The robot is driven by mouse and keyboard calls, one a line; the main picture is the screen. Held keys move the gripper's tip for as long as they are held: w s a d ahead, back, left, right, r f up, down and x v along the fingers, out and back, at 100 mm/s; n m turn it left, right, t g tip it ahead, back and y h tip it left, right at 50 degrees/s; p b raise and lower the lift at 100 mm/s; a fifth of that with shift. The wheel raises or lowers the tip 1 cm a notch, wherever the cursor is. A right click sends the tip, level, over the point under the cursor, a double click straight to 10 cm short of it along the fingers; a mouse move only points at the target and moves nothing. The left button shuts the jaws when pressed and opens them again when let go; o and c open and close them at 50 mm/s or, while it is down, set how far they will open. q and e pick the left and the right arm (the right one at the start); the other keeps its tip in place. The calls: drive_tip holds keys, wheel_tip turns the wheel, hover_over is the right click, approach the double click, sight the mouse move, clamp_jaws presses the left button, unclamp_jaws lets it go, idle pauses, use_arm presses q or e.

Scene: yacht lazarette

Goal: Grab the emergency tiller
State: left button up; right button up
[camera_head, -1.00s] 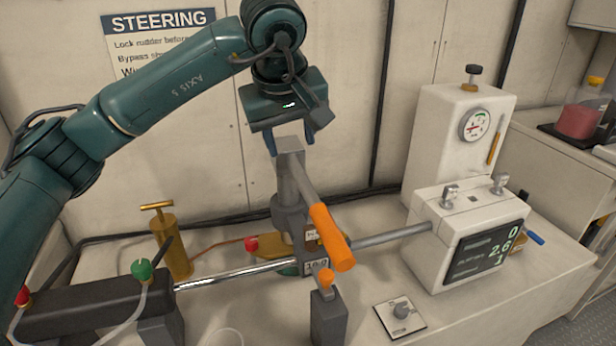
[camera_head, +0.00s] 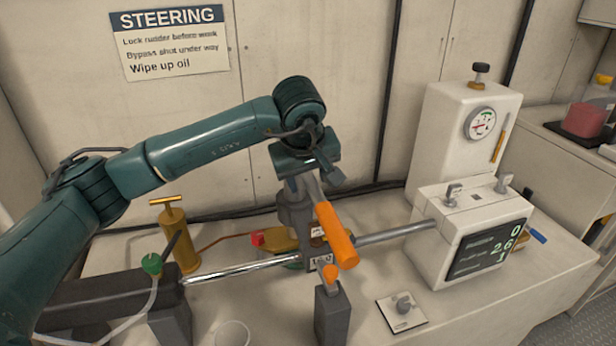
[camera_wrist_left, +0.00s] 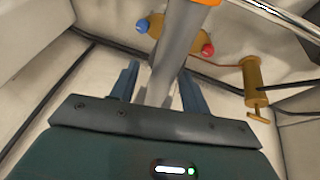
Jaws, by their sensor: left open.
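The emergency tiller (camera_head: 337,235) is a grey bar with an orange grip. It slopes out toward the front from the top of the grey rudder post (camera_head: 292,222) at mid-bench. My left gripper (camera_head: 303,184) is at the bar's rear end, pointing down. In the left wrist view the open fingers (camera_wrist_left: 160,80) stand on either side of the grey tiller bar (camera_wrist_left: 178,45). I cannot tell whether either finger touches it. The gripper hides part of the bar's rear end in the head view. My right gripper is not in view.
A shiny rod (camera_head: 240,268) runs from a dark cylinder to the post. A brass pump (camera_head: 180,240) stands behind it. A grey block with an orange knob (camera_head: 332,312) stands in front of the tiller. A white display box (camera_head: 465,240) is to the right. The wall is close behind.

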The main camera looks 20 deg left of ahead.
use_arm(q)
clamp_jaws()
idle(0.4)
drive_tip(key=shift+r, duration=0.15)
